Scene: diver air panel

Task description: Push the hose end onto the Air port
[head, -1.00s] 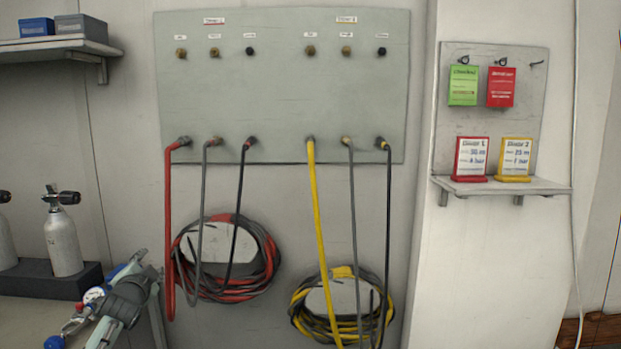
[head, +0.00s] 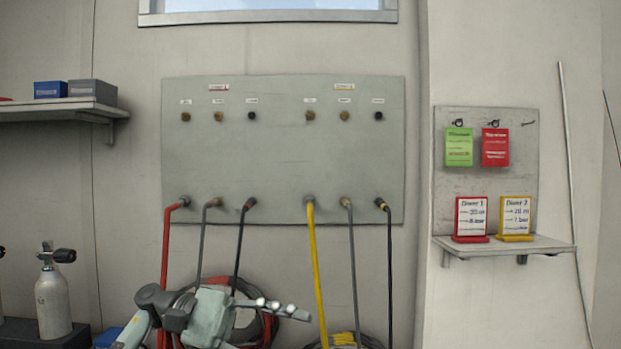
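A grey panel (head: 280,170) hangs on the wall. The small labels are too blurred to tell which port is Air. Hoses meet fittings along the lower edge: a red hose (head: 166,245), a yellow hose (head: 317,265) and several grey or black ones. No loose hose end is clear. My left gripper (head: 300,312) is low in front of the coiled hoses, pointing right; its finger opening is unclear. My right gripper is not in view.
A shelf (head: 70,104) with boxes is at upper left, above a grey cylinder (head: 53,300). At right, a board (head: 490,180) holds green and red tags above a small shelf (head: 500,246) with two signs. The space before the upper panel is clear.

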